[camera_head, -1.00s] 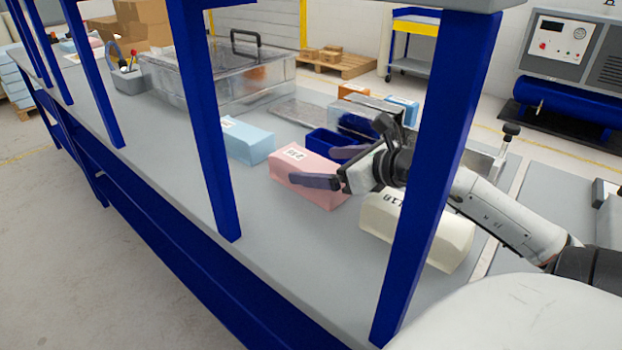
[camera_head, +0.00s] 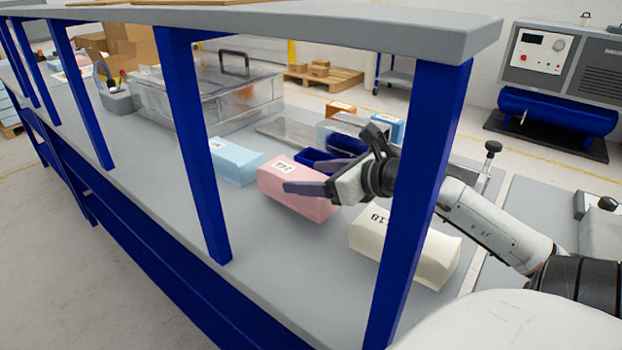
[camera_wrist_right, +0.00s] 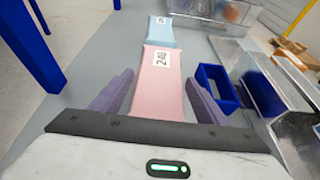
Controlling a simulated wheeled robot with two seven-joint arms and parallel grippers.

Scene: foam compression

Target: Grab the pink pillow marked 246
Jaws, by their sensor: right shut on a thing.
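The pink pillow (camera_head: 305,208), a soft-looking block with a white label reading 246, lies on the grey bench. It also shows in the right wrist view (camera_wrist_right: 160,100), with its label facing up. My right gripper (camera_head: 302,175) is at the pillow's near end, one purple finger along each long side. It is shut on the pillow, which appears to rest on the bench still. In the right wrist view the fingers (camera_wrist_right: 160,79) flank the pillow beyond the label's near side. My left gripper is not in view.
A light blue block (camera_head: 235,160) lies just beyond the pillow. A cream block (camera_head: 430,258) lies nearer, under my right forearm. A dark blue bin (camera_head: 315,157) stands beside the pillow. Blue shelf posts (camera_head: 205,170) and a shelf (camera_head: 400,25) frame the bench front.

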